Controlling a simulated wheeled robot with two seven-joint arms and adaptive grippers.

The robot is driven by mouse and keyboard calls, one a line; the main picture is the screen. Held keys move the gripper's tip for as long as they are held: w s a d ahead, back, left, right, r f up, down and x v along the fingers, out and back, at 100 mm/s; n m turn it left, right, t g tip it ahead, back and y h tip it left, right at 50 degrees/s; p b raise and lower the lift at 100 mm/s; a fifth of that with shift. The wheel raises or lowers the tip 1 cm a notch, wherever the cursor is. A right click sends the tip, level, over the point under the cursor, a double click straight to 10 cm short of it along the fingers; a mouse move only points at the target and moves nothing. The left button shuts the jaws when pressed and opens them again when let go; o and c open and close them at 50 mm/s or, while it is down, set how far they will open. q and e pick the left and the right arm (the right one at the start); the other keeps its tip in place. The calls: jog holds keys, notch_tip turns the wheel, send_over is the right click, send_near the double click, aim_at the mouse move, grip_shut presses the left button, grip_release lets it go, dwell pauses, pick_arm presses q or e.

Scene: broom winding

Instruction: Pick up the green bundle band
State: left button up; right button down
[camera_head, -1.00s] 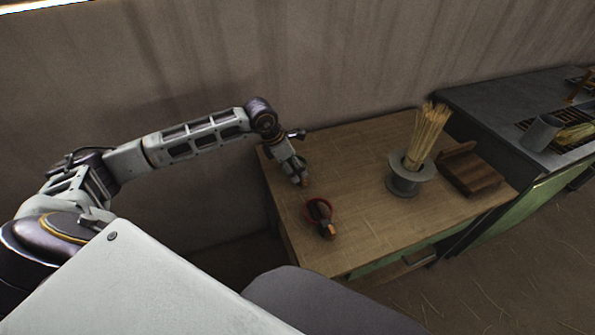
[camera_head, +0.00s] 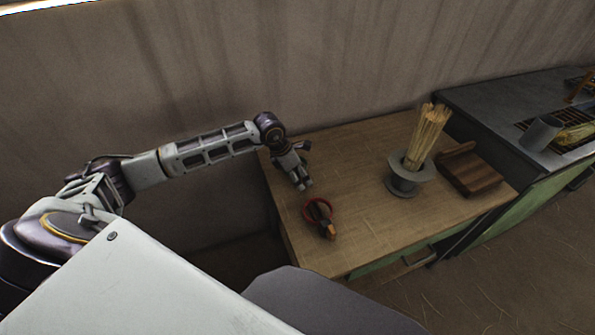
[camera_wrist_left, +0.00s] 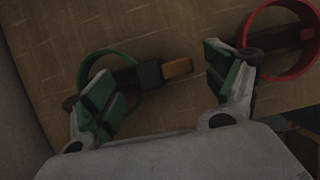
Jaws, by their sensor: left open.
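The green bundle band (camera_wrist_left: 100,53) lies on the wooden table as a ring with a dark clasp and an orange-brown tip (camera_wrist_left: 178,68), in the left wrist view. My left gripper (camera_head: 303,184) is above the table's left part in the head view and hides the band there. In the left wrist view my left gripper (camera_wrist_left: 170,88) is open, its jaws spread wide. Its left finger overlaps the green ring and its right finger is near a red band (camera_wrist_left: 285,75). The orange tip lies between the fingers. I cannot tell whether a finger touches the band. My right gripper is not in view.
The red band (camera_head: 308,220) lies on the table (camera_head: 360,235) in front of the gripper. A grey holder (camera_head: 403,187) with upright straw (camera_head: 427,135) and a dark wooden block (camera_head: 472,175) stand to the right. The table's middle is clear.

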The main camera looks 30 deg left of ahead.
pick_arm(q)
jog(key=shift+w+d+f, duration=0.15)
jog(key=shift+d+f, duration=0.05)
jog(key=shift+f, duration=0.45)
